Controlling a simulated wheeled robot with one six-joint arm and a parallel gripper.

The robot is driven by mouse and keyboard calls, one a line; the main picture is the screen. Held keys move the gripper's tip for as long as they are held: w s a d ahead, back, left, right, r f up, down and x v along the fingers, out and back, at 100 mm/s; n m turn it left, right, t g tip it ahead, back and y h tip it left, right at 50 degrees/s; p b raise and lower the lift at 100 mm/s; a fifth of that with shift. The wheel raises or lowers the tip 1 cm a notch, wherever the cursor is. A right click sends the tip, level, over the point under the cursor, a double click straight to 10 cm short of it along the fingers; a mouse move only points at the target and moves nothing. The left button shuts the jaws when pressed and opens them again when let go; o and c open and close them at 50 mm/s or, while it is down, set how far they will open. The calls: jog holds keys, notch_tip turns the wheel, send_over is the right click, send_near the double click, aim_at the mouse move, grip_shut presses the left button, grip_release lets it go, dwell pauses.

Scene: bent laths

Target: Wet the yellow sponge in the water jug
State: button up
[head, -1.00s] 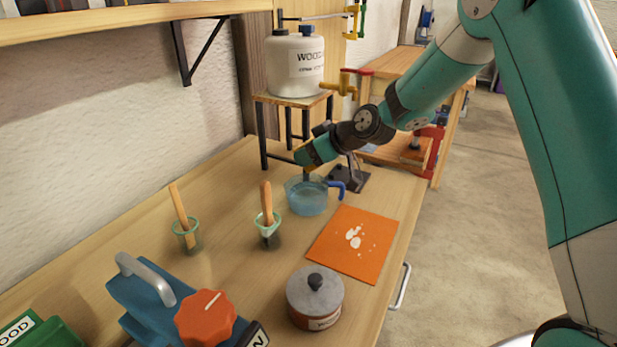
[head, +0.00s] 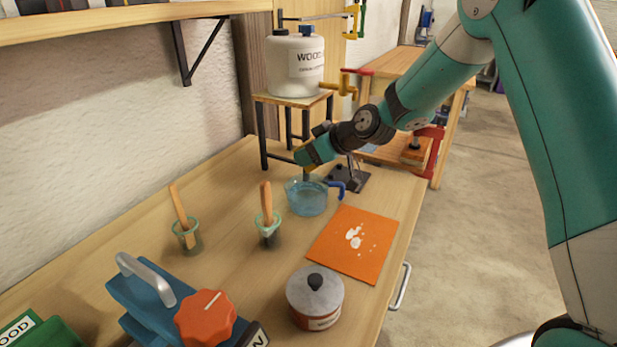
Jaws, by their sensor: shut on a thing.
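The water jug (head: 306,200) is clear and bluish with a blue handle on its right. It stands upright on the workbench near the back right. My gripper (head: 308,174) points down just above the jug's mouth, mostly hidden by my wrist. It is shut on the yellow sponge (head: 309,167), of which only a small yellowish patch shows below the wrist. I cannot tell whether the sponge touches the water.
An orange mat (head: 345,255) with white spots lies right of the jug. Two small jars with wooden sticks (head: 268,215) (head: 183,220) stand left. A lidded tin (head: 315,297) and a blue device with a red knob (head: 205,317) are in front. A stand with a white canister (head: 296,65) is behind.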

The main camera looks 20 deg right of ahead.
jog(key=shift+r, duration=0.1)
jog(key=shift+r+p, duration=1.05)
jog(key=shift+r, duration=0.9)
